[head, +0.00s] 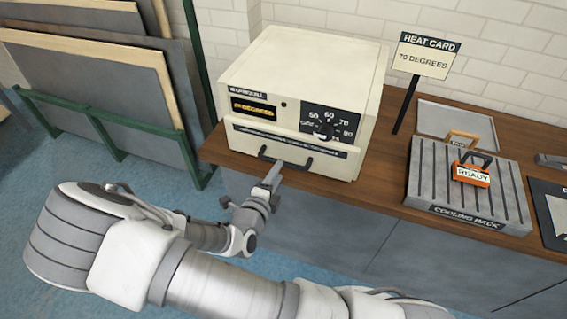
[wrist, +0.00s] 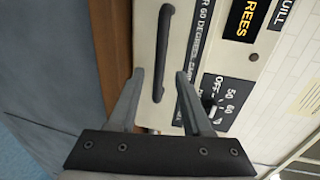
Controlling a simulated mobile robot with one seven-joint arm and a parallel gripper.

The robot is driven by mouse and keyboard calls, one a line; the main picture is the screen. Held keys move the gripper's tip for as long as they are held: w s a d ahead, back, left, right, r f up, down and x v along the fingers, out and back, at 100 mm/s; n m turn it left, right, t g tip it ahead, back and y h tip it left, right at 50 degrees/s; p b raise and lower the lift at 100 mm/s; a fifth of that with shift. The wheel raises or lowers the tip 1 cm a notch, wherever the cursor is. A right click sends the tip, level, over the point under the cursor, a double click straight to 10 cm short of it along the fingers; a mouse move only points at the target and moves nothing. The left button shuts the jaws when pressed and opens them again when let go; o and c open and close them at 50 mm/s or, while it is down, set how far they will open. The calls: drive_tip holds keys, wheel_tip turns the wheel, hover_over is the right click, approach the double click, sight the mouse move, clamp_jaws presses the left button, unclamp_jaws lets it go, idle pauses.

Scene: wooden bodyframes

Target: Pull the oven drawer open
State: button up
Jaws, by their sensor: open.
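The oven (head: 312,65) is a cream box on a wooden counter. Its drawer (head: 335,163) is the lower front panel, and it looks shut. The drawer's dark bar handle (head: 285,163) also shows in the wrist view (wrist: 160,50), running lengthwise between the two fingers. My gripper (head: 270,178) is at the oven front, close to the handle. In the wrist view my gripper (wrist: 160,75) is open, one finger on each side of the handle's line. I cannot tell whether either finger touches it.
A heat card (head: 423,58) reading 70 degrees stands right of the oven. The oven dial (head: 326,130) is above the drawer. A cooling rack (head: 425,180) holds an orange READY item (head: 472,174). Panels (head: 90,80) lean in a green rack at left. Blue floor lies before the counter.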

drive_tip(key=shift+x, duration=2.8)
clamp_jaws()
